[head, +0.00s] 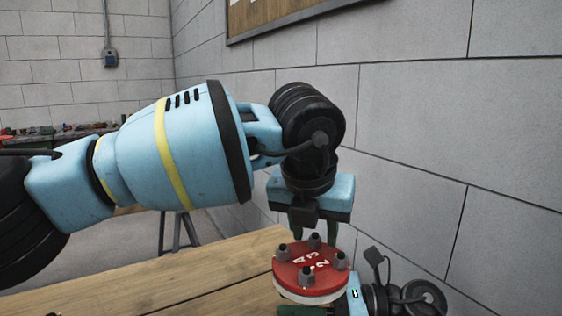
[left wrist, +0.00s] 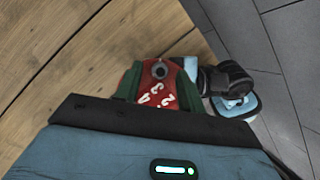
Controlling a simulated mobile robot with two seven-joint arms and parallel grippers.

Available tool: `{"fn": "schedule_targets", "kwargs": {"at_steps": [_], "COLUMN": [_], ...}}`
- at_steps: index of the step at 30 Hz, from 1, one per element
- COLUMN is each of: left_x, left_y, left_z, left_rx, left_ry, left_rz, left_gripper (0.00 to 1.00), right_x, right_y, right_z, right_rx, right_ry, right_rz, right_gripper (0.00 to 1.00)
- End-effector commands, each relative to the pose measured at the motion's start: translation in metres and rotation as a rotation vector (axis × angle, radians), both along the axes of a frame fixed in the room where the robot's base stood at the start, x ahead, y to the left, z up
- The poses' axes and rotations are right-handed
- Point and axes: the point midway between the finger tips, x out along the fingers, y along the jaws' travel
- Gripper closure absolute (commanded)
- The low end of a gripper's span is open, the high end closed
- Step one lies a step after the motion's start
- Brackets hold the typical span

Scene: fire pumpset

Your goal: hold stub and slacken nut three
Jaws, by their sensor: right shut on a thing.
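A red round flange (head: 311,267) with white numbers and several dark nuts on its face sits low in the head view. It also shows in the left wrist view (left wrist: 172,94). My left gripper (head: 315,240) points down over it, with its green fingers apart. In the left wrist view one nut (left wrist: 159,70) shows in the gap between those fingers, with room on both sides. I cannot tell which number it bears. My right gripper (head: 302,310) is beneath the flange at the lower edge, shut on the stub, whose body is mostly hidden by the flange.
A wooden bench top (head: 190,280) lies left of the flange, with bare boards there. A grey block wall (head: 430,150) rises close behind and to the right. Another bench with small items (head: 60,133) stands far left.

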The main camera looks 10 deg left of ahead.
Motion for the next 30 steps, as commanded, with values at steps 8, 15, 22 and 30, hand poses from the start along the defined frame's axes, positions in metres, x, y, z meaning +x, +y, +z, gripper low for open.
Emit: {"fn": "schedule_targets", "kwargs": {"at_steps": [8, 15, 22, 30], "left_x": [0.0016, 0.0028, 0.0043, 0.0063], "left_y": [0.0037, 0.0052, 0.0063, 0.0075], "left_z": [-0.0001, 0.0002, 0.0, 0.0002], "left_rx": [0.0, -0.001, 0.0, 0.0], "left_ry": [0.001, 0.0, 0.001, 0.001], "left_rz": [-0.25, -0.454, -0.637, -0.844], "left_gripper": [0.61, 0.61, 0.61, 0.61], "right_x": [-0.0001, 0.0, 0.0, 0.0], "right_y": [0.0001, 0.0001, 0.0, 0.0], "right_z": [-0.0008, -0.0007, -0.0006, -0.0006], "right_rx": [-0.001, -0.001, -0.001, -0.001], "right_ry": [0.001, 0.001, 0.001, 0.001], "right_rz": [0.0, 0.0, 0.0, 0.0], "right_gripper": [1.0, 1.0, 1.0, 1.0]}}
